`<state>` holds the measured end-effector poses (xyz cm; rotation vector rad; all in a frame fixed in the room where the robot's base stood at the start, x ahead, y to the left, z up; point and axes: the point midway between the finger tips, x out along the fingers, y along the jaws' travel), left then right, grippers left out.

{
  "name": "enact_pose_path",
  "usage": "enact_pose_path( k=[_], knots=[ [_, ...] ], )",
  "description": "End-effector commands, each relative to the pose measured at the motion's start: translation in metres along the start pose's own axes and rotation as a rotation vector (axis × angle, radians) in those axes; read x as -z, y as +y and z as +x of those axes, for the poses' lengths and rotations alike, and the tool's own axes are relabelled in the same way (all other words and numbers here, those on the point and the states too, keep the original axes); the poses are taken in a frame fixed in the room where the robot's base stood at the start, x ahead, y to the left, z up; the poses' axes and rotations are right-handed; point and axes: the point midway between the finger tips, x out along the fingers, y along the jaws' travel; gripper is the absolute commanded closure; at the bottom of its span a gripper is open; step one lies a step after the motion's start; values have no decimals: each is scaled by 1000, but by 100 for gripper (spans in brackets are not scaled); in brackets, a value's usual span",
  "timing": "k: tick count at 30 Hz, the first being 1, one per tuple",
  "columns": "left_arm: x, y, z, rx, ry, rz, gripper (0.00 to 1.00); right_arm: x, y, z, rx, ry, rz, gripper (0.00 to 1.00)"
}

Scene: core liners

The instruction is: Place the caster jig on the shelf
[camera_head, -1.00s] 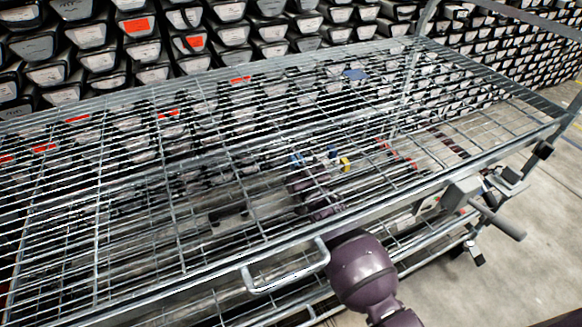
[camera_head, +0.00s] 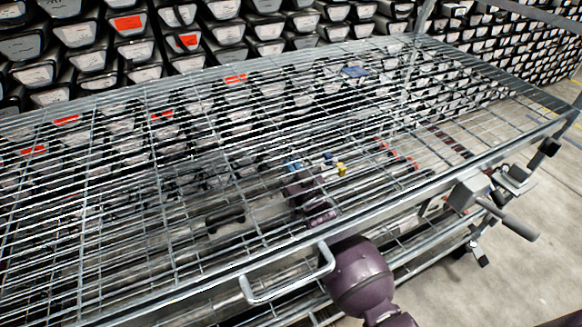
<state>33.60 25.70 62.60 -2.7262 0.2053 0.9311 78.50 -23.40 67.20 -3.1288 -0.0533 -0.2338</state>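The shelf is a wire-mesh metal rack (camera_head: 130,311) that fills most of the head view, with a lower level under its top mesh. My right arm comes in from the bottom and passes under the front rail. My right gripper (camera_head: 322,170) shows only in broken pieces through the mesh, below the top level, beside small blue and yellow parts (camera_head: 341,169). I cannot tell whether its fingers are open or shut, or whether it holds anything. I cannot make out the caster jig for certain. A dark object (camera_head: 225,220) lies below the mesh left of the arm. My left gripper is out of view.
A metal loop handle (camera_head: 287,287) sticks out from the front rail. A grey bracket with a lever (camera_head: 468,193) is at the rack's right side. A blue piece (camera_head: 355,72) shows at the far edge. Stacked core liners fill the back. Concrete floor (camera_head: 500,265) is clear at right.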

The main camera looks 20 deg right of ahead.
Motion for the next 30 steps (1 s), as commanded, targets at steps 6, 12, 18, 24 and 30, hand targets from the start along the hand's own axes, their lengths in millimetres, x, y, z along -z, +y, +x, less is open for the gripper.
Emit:
enact_pose_path(
  k=[6,12,18,24,30],
  knots=[
    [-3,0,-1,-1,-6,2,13,-2,0,0,0,0,0,94],
    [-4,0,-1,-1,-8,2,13,-2,0,0,0,1,0,70],
    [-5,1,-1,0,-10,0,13,-2,0,0,0,1,0,70],
    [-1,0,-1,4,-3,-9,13,2,0,-7,0,0,0,70],
    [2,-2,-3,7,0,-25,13,4,0,-35,0,2,0,70]
  ],
)
